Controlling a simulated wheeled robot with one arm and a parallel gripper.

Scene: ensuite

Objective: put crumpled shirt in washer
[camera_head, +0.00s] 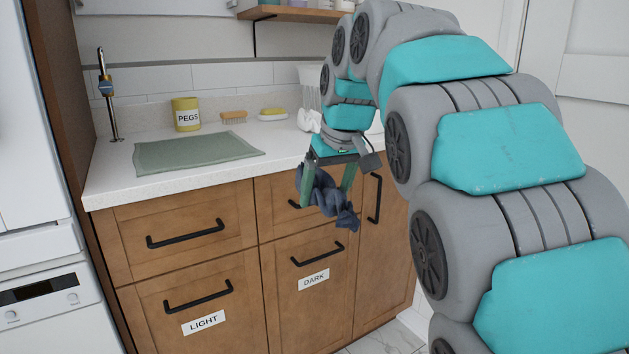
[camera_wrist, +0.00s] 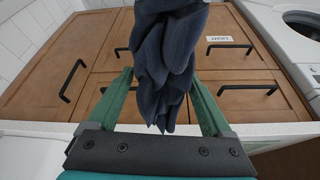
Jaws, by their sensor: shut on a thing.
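My gripper (camera_head: 329,178) is shut on the crumpled shirt (camera_head: 325,194), a dark blue bunched cloth. It holds the shirt in the air in front of the wooden cabinet, just off the counter's front edge. In the wrist view the shirt (camera_wrist: 165,62) hangs between the two green fingers and hides the middle of the cabinet. The washer (camera_wrist: 300,30) shows at the upper right of the wrist view, white with a dark round opening at the picture's edge; it is cut off there. A white appliance with a dial panel (camera_head: 44,294) stands at the left of the head view.
The cabinet (camera_head: 185,235) has black handles and drawers labelled LIGHT (camera_head: 203,322) and DARK (camera_head: 314,279). On the counter (camera_head: 105,187) are a green mat (camera_head: 195,150), a yellow PEGS tin (camera_head: 186,114), a brush (camera_head: 233,117) and a soap dish (camera_head: 272,114). A tap (camera_head: 108,95) stands at the left.

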